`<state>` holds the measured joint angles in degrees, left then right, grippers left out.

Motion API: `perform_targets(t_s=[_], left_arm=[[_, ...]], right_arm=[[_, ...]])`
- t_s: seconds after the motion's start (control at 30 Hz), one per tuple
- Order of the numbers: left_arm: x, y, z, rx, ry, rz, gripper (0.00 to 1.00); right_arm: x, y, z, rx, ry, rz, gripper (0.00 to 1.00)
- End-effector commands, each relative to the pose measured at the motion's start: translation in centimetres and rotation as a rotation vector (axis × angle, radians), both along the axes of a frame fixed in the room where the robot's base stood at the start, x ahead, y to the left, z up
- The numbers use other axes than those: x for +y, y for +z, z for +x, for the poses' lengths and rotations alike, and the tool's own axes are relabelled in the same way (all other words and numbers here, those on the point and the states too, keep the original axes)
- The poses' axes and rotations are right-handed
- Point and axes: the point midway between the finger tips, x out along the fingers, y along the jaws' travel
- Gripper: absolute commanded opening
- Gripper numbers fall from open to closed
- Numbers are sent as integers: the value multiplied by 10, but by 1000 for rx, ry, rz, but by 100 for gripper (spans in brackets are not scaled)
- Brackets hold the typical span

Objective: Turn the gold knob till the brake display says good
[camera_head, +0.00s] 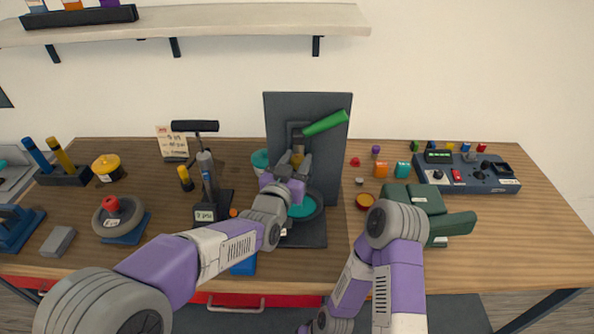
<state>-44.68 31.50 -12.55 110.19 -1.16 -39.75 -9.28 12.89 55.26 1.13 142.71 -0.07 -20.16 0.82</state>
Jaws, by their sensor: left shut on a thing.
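The gold knob (297,159) is on the brake stand, below the green lever (326,123) and in front of the dark upright panel (277,110). My left gripper (299,163) is shut on the knob, and its fingers hide much of it. A dark wheel with a teal centre (302,209) sits below the gripper, partly covered by my left arm. A small display (204,213) stands left of the wheel; its text is too small to read surely. My right forearm points down to the bottom edge, and its gripper fingers are out of view.
A control box with a green-lit screen (439,156) stands at the right. Small coloured blocks (402,169) and a dark green object (450,226) lie before it. A loose wheel (118,215) and tool holder (62,175) are at the left. A shelf (230,22) hangs above.

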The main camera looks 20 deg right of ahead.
Motion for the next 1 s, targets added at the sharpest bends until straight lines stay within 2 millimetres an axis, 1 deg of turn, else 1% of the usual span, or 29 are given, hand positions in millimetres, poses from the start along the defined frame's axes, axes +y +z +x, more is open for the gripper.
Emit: perform_targets(t_s=[0.03,0.13,0.23,0.37,0.6,0.8,1.0], left_arm=[[3,-4,2,-2,-23,-3,9],[5,-3,3,-2,-81,-3,9],[5,-2,4,0,-137,-2,9],[6,0,5,4,-205,-2,9],[5,2,5,4,-302,-1,9],[5,1,5,3,-347,-2,9],[4,0,5,2,-362,-1,9]], right_arm=[[0,-11,0,0,0,0,65],[0,-20,0,0,0,0,65],[0,-23,0,0,0,0,65],[0,-20,0,0,0,0,65],[0,-6,0,0,0,0,65],[0,1,0,0,0,0,65],[0,2,0,0,0,0,65]])
